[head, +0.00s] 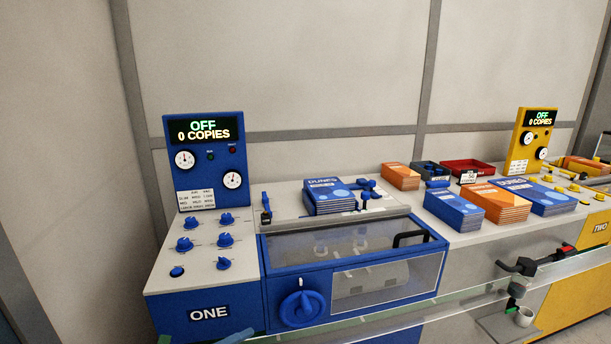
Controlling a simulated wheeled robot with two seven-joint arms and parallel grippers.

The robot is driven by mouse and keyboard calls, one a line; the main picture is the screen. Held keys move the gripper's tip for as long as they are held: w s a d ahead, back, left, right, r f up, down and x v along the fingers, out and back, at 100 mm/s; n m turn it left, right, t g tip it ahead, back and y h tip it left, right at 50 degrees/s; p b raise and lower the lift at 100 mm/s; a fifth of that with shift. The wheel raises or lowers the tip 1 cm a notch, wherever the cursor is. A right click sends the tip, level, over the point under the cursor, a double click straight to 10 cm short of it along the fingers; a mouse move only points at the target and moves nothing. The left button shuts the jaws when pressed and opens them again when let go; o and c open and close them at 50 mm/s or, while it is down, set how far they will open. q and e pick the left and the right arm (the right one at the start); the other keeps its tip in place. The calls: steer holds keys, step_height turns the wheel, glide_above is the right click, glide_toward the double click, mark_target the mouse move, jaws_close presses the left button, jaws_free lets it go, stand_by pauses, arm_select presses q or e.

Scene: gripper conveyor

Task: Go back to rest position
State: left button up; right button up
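The blue machine ONE (209,313) stands in front of me, with a panel (204,161) that reads OFF and 0 COPIES. A clear cover (350,265) with a black handle (411,239) closes its front over a pale roller. A blue stack of booklets marked DUNES (328,196) lies on top of it.
Blue stacks (455,207) and an orange stack (495,203) sit on the counter to the right, near a red tray (467,170). Yellow machine TWO (537,135) stands at far right.

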arm_select(q)
steer(key=s+a+f+n+g+y, duration=0.1)
steer(key=s+a+f+n+y, duration=0.25)
steer(key=s+f+n, duration=0.7)
steer(key=s+a+f+n+g+y, duration=0.15)
steer(key=s+f+n+y, duration=0.5)
steer(key=f, duration=0.65)
steer(key=s+f+n+g, duration=0.3)
steer(key=s+f+n, duration=0.1)
steer(key=s, duration=0.9)
steer(key=s+d+f+n+g, duration=0.1)
steer(key=s+f+n+g, duration=0.3)
steer(key=s, duration=1)
steer(key=shift+f+n, duration=0.4)
steer(key=shift+n, duration=0.2)
